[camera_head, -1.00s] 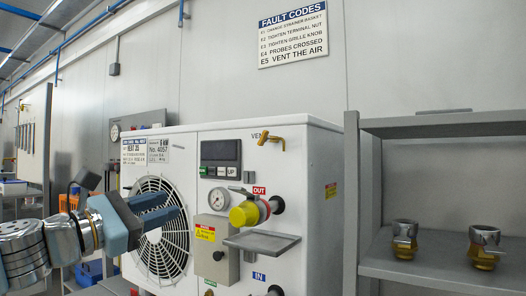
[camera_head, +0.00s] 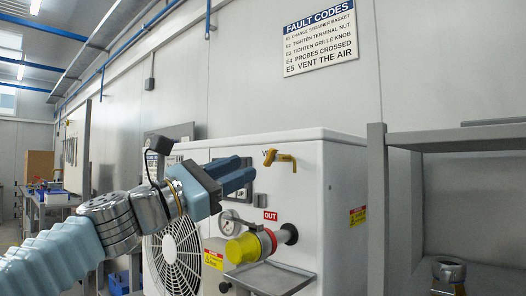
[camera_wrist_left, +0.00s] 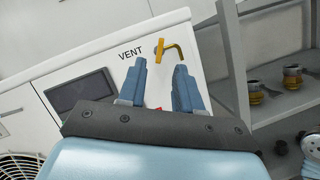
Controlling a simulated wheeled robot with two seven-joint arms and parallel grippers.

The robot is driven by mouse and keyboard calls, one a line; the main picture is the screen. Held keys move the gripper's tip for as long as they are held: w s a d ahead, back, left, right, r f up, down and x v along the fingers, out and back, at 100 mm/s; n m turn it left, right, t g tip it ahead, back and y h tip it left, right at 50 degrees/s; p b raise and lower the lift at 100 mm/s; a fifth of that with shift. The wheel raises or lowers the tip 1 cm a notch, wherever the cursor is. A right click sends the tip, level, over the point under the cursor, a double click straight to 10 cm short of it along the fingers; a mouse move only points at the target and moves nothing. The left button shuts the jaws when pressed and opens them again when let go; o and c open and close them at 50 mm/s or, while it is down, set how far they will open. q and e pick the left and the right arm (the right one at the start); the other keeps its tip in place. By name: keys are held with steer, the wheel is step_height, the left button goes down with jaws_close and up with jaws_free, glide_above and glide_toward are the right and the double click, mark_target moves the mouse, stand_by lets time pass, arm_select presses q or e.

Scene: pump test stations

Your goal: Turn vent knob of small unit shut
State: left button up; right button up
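The vent knob (camera_head: 282,159) is a small brass-yellow lever high on the front of the white unit (camera_head: 345,210), by a partly covered VENT label. In the left wrist view the vent knob (camera_wrist_left: 170,50) shows beyond the fingertips, its bent arm pointing right and down. My left gripper (camera_head: 245,173) is in front of the unit's display, left of and slightly below the knob, apparently not touching it. In the left wrist view the blue fingers of the left gripper (camera_wrist_left: 160,65) are apart with nothing between them. My right gripper is not seen.
A yellow and red fitting (camera_head: 250,246) on the OUT port juts out below, above a grey metal shelf (camera_head: 275,279). A fan grille (camera_head: 173,255) is on the unit's left. A grey rack (camera_head: 377,210) stands close on the right. A fault code sign (camera_head: 320,40) hangs above.

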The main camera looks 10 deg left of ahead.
mark_target(267, 157)
arm_select(q)
steer(key=p+x, duration=0.1)
steer(key=x, duration=0.4)
steer(key=shift+r+p, duration=0.15)
steer(key=shift+p, duration=0.2)
steer(key=shift+w+d+r, duration=0.1)
steer(key=shift+w+d, duration=0.3)
steer(key=shift+d, duration=0.1)
jaws_close()
